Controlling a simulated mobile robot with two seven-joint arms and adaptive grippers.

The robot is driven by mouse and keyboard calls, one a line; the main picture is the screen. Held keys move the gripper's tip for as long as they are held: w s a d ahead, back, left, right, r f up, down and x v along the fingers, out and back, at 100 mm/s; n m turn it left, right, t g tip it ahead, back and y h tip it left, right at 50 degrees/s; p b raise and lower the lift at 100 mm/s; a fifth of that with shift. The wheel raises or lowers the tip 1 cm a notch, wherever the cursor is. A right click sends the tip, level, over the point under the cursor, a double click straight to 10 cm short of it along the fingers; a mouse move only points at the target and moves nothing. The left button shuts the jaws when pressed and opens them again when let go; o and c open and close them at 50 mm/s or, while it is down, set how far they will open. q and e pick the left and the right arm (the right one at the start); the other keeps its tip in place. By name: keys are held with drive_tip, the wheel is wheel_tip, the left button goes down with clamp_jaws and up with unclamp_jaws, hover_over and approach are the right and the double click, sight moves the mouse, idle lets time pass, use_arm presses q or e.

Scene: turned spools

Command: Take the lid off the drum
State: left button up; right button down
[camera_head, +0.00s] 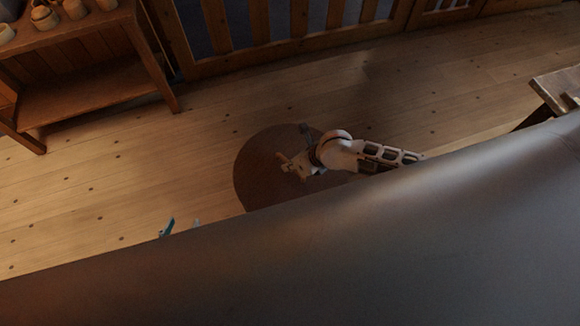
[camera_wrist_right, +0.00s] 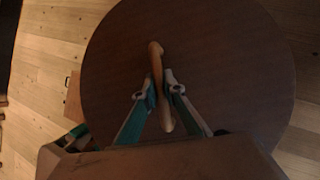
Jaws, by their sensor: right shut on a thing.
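The drum's lid (camera_head: 258,178) shows as a dark brown round disc in the middle of the head view. It fills most of the right wrist view (camera_wrist_right: 235,60). A pale wooden bar handle (camera_wrist_right: 155,52) stands out at the disc's middle. My right gripper (camera_wrist_right: 161,88) is shut on this handle, one teal finger on each side; it also shows in the head view (camera_head: 297,166). The drum's wall is hidden under the disc, so I cannot tell whether the lid sits on it or is raised. Only the blue fingertips of my left gripper (camera_head: 180,227) show, apart and empty.
A wooden shelf unit (camera_head: 95,82) with several pots (camera_head: 45,17) stands at the upper left. A wooden railing (camera_head: 290,48) runs along the back. A table corner (camera_head: 555,88) shows at the right. Plank floor (camera_head: 120,190) left of the disc is clear. A large dark surface hides the lower part.

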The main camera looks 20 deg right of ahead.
wheel_tip(320, 180, up, 22)
drive_tip(key=p, duration=0.5)
drive_tip(key=shift+w, duration=0.15)
drive_tip(key=shift+r, duration=0.2)
drive_tip(key=shift+r, duration=0.4)
idle(0.4)
